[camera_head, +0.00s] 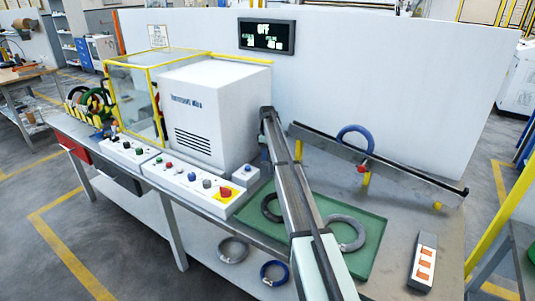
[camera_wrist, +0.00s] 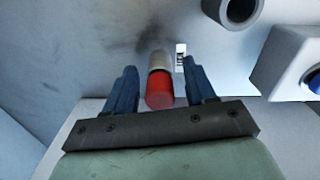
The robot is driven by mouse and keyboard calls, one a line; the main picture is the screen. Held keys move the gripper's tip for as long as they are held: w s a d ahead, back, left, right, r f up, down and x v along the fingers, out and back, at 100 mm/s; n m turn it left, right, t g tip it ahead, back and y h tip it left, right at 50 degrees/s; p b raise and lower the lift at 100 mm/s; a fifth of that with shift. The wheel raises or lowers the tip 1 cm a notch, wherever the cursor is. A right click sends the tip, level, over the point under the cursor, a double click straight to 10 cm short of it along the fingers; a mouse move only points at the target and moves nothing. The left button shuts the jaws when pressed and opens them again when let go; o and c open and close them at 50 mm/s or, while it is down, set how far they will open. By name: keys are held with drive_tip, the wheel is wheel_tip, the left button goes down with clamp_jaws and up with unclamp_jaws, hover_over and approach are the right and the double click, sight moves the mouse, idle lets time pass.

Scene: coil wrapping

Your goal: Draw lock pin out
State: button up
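In the wrist view a lock pin with a red end (camera_wrist: 159,92) and a pale grey shank shows in the middle, against a grey metal surface. My gripper (camera_wrist: 159,66) is open, with one blue finger on each side of the red end. A narrow gap shows between the pin and each finger, so I see no grip on it. In the head view my arm crosses the bench up to the right side of the white machine (camera_head: 200,105). The fingers and this pin cannot be made out there.
A white box with a blue button (camera_wrist: 312,82) and a dark grey tube (camera_wrist: 240,10) are close on the right in the wrist view. The green tray (camera_head: 375,253) holds coils beneath my arm. A rail (camera_head: 420,180) with a blue coil (camera_head: 353,130) stands behind.

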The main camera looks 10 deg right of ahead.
wheel_tip(320, 180, up, 14)
drive_tip(key=f, duration=0.1)
drive_tip(key=s+d+t+y, duration=0.3)
drive_tip(key=d+y, duration=0.1)
drive_tip(key=x, duration=1.3)
drive_tip(key=shift+s+d+f, duration=0.2)
drive_tip(key=shift+f, duration=0.25)
idle(0.4)
clamp_jaws()
idle(0.8)
